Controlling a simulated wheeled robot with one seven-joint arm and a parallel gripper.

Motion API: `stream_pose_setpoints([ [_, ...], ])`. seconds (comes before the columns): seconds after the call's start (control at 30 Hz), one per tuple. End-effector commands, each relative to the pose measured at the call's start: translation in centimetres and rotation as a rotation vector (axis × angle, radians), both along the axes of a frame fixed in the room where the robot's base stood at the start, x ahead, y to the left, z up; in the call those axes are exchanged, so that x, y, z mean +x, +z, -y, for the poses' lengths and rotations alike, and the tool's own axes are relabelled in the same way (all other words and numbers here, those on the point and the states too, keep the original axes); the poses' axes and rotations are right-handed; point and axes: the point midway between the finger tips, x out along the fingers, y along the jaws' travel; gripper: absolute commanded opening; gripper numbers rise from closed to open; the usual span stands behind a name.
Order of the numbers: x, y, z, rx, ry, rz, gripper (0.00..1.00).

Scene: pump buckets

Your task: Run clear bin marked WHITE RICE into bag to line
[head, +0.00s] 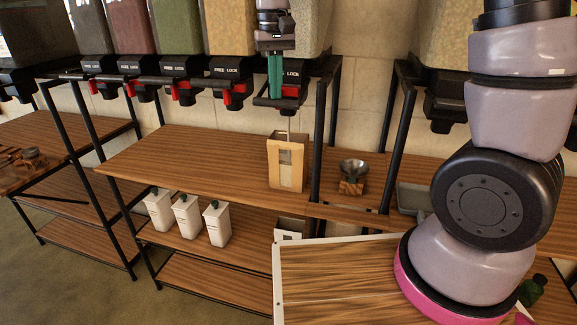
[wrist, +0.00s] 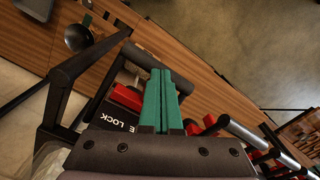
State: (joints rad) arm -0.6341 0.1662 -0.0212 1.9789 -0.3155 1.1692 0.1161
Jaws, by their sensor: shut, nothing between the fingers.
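My gripper (head: 275,96) points down in front of a clear bin (head: 312,28) of pale grain. Its green fingers are together and empty, at the bin's black handle bar (head: 277,103); I cannot tell whether they touch it. The wrist view also shows the closed fingers (wrist: 161,74) beside the handle bar (wrist: 133,56). A WHITE RICE marking is not readable in either view. A brown paper bag (head: 274,165) with a pale front strip stands upright on the shelf below the spout. A thin pale streak (head: 289,124) runs from the spout to the bag's top. The bag's fill line is not readable.
Several other bins with FREE LOCK valves (head: 180,66) stand in a row to the left. A metal bowl (head: 354,168) is right of the bag, beyond a black rack post (head: 318,125). White canisters (head: 187,216) stand on the lower shelf. The shelf left of the bag is clear.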

Motion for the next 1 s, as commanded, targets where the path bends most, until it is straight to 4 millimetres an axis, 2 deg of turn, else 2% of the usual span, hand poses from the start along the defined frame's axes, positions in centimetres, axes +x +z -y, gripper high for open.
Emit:
stream_pose_setpoints([
  [0.13,0.0,0.7,0.0,0.001,0.000,0.001,0.00],
  [0.43,-0.3,5.9,-0.2,0.001,0.000,0.002,0.00],
  [0.53,-0.4,6.5,-0.1,0.001,0.000,0.000,0.00],
  [0.83,-0.4,6.7,-0.1,0.000,0.000,0.000,0.00],
  [1.0,-0.3,8.4,-0.2,0.000,0.000,0.002,0.00],
])
